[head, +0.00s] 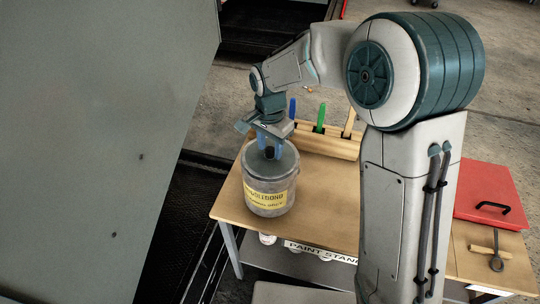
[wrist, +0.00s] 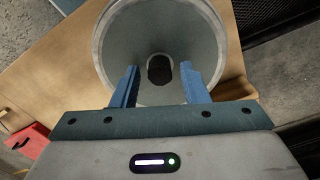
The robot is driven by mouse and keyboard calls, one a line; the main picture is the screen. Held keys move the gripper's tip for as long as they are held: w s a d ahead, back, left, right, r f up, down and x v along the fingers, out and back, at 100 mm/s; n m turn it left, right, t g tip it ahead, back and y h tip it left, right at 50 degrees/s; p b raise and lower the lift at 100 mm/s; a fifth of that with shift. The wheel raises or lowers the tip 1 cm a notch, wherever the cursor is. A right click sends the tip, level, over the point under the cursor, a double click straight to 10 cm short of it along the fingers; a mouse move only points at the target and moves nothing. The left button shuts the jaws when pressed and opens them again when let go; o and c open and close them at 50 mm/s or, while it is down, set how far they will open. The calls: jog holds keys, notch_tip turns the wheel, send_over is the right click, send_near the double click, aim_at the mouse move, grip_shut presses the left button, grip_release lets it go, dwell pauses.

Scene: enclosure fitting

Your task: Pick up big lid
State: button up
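A grey metal can (head: 270,199) with a yellow label stands upright on the left end of the wooden table. Its big round grey lid (head: 283,160) is on top, with a dark knob (wrist: 159,69) at the centre. My gripper (head: 269,148) is above the lid, pointing down. In the wrist view, my gripper's two blue fingers (wrist: 160,80) are apart, one on each side of the knob, with gaps between. I cannot tell how far the fingertips are above the lid surface.
A wooden holder (head: 328,142) with blue and green handled tools stands behind the can on the table (head: 324,199). A red box (head: 490,196) with a black handle and a wooden-handled tool (head: 492,252) are at the right. A large grey panel (head: 90,130) fills the left.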

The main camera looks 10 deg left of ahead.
aim_at(272, 148)
jog(key=c, duration=0.6)
jog(key=shift+r, duration=0.2)
jog(key=shift+r, duration=0.25)
jog(key=r, duration=0.3)
jog(key=shift+w+d+r+b, duration=0.15)
jog(key=shift+w+r+b, duration=0.05)
jog(key=shift+r+b, duration=0.15)
jog(key=w+d+r+p, duration=0.3)
jog(key=w+d+r, duration=0.3)
jog(key=d+r, duration=0.3)
jog(key=shift+w+r, duration=0.25)
jog(key=shift+r, duration=0.5)
jog(key=shift+f, duration=0.1)
